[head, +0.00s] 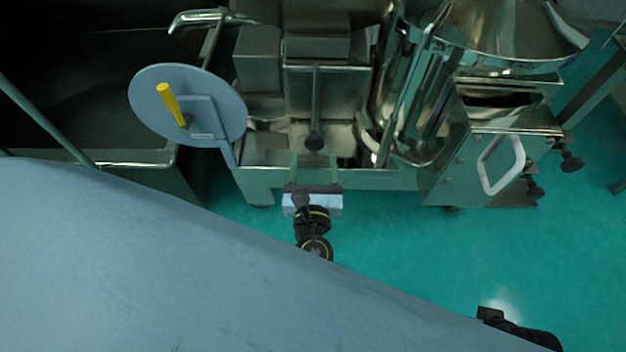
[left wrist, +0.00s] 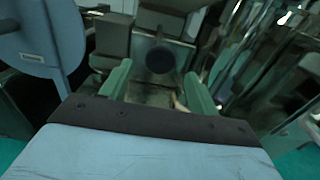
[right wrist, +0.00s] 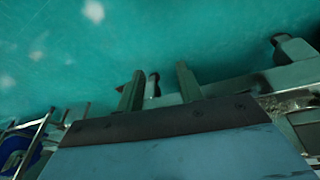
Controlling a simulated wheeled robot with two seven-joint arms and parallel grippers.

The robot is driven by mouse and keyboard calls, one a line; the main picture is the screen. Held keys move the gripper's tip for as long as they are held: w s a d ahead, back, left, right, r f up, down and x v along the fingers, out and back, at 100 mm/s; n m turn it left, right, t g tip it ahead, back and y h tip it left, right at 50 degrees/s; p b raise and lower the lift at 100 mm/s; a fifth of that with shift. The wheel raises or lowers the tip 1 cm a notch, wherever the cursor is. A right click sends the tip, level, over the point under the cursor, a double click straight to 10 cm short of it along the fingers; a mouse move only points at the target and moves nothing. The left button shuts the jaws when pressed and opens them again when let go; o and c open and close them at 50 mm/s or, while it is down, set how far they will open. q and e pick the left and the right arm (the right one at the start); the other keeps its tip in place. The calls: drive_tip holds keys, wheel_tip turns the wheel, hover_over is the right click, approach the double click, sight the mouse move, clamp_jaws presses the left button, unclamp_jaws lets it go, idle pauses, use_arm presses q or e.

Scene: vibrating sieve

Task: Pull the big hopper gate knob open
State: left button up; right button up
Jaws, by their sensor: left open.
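The big hopper gate knob, a dark round knob (head: 314,141), sits at the near end of a rod on the steel machine. It also shows in the left wrist view (left wrist: 160,61), at the middle top. My left gripper (head: 314,166) is open, its two green fingers pointing at the machine. In the left wrist view the fingers (left wrist: 158,88) stand on either side of the line to the knob; the knob appears just beyond the tips, and I see no contact. My right gripper (right wrist: 159,86) is open and empty above the teal floor, away from the knob.
A grey disc (head: 222,92) with a yellow handle (head: 170,103) is left of the knob. At right stands a steel box with a white handle (head: 484,165) and dark knobs (head: 571,163). A large blue-grey surface (head: 130,270) fills the lower left. Teal floor (head: 420,250) is clear.

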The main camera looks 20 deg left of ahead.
use_arm(q)
drive_tip(key=v, duration=0.5)
drive_tip(key=shift+s+d+p, duration=0.15)
drive_tip(key=shift+s+p, duration=0.2)
drive_tip(key=shift+p, duration=0.05)
use_arm(e)
drive_tip(key=f, duration=0.1)
drive_tip(key=d+f, duration=0.1)
drive_tip(key=f, duration=0.1)
drive_tip(key=shift+r, duration=0.1)
